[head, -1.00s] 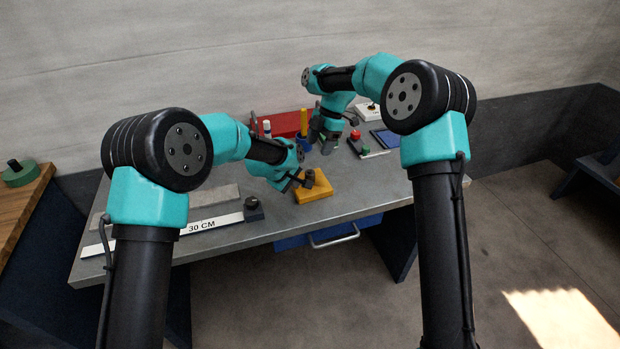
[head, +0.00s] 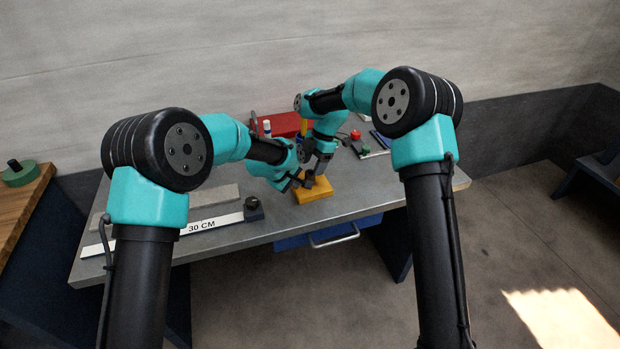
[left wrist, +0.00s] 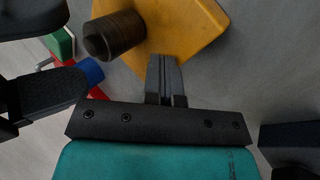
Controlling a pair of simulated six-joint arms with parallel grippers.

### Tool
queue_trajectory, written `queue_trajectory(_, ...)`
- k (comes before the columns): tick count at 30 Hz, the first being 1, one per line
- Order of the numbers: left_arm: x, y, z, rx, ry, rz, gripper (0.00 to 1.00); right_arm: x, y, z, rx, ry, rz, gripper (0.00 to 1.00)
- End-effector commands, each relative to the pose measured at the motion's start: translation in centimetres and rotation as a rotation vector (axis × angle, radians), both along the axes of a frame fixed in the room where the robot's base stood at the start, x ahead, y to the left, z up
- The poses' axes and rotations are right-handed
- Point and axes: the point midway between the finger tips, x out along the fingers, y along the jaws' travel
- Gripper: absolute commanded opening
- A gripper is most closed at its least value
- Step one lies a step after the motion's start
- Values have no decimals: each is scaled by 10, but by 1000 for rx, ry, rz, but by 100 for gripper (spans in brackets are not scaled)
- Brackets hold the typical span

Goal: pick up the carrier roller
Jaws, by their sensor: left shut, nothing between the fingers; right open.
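A dark brown cylinder, which looks like the carrier roller (left wrist: 115,36), stands on a yellow block (left wrist: 190,30) in the left wrist view. In the head view the yellow block (head: 315,195) lies near the table's front edge, and the grippers largely cover the roller. My left gripper (left wrist: 167,78) is shut and empty, its tips at the block's edge beside the roller, apart from it. It also shows in the head view (head: 297,182). My right gripper (head: 316,170) is open above the block. Its dark fingers come in from the left in the left wrist view, beside the roller.
A ruler marked 30 CM (head: 203,224), a grey bar (head: 214,196) and a dark block with a knob (head: 254,210) lie left of the yellow block. A red box (head: 284,123) stands behind. A red button (head: 355,135) is at back right. Table right of the block is clear.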

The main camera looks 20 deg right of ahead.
Motion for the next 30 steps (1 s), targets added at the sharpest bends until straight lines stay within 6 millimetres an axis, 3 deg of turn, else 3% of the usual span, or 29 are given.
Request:
queue_trajectory(12,0,0,-1,0,1,-1,0,-6,16,-44,0,2,1,65)
queue_trajectory(27,0,0,-1,0,1,-1,0,-6,16,-46,0,0,0,65)
queue_trajectory(30,0,0,-1,0,1,-1,0,-6,16,-46,0,0,0,56)
